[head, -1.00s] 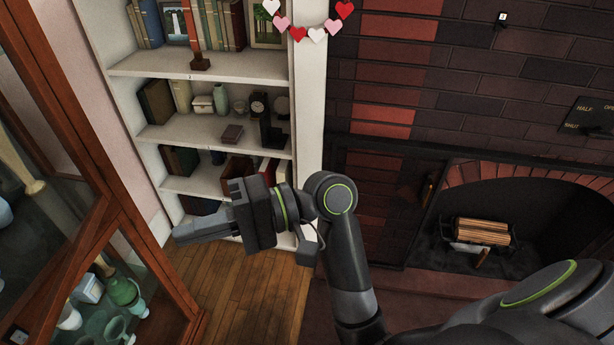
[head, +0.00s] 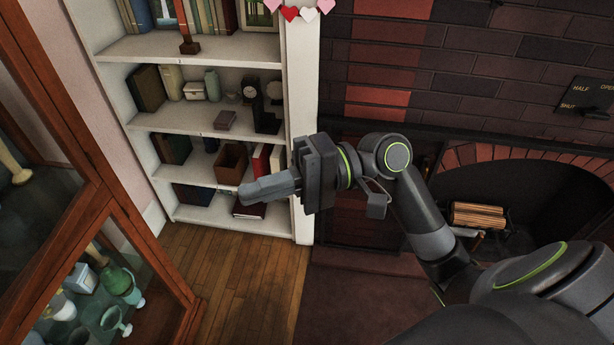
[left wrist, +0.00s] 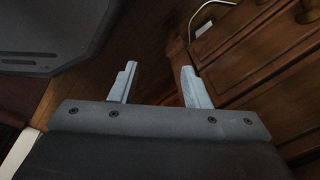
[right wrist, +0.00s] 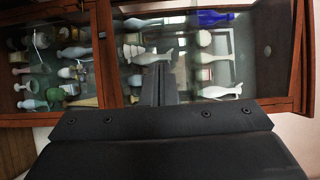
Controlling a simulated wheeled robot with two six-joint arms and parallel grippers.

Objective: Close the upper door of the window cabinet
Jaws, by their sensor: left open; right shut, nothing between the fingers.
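The wooden cabinet with glass panes (head: 108,203) stands at the left edge of the head view, with an upper and a lower glazed section. It fills much of the right wrist view (right wrist: 103,55), turned sideways, with ornaments behind the glass. I cannot tell how far its upper door stands open. My right gripper (head: 245,194) is shut and empty, pointing left, apart from the cabinet in the head view. Its fingers show before the glass in the right wrist view (right wrist: 160,84); contact is not visible. My left gripper (left wrist: 160,85) is open and empty, seen only in its wrist view.
A white bookcase (head: 190,49) with books and ornaments stands behind. A brick fireplace (head: 545,200) with logs (head: 478,215) is at the right. Bare wooden floor (head: 235,275) lies between cabinet and hearth. Wooden furniture with a metal handle shows near my left gripper (left wrist: 255,60).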

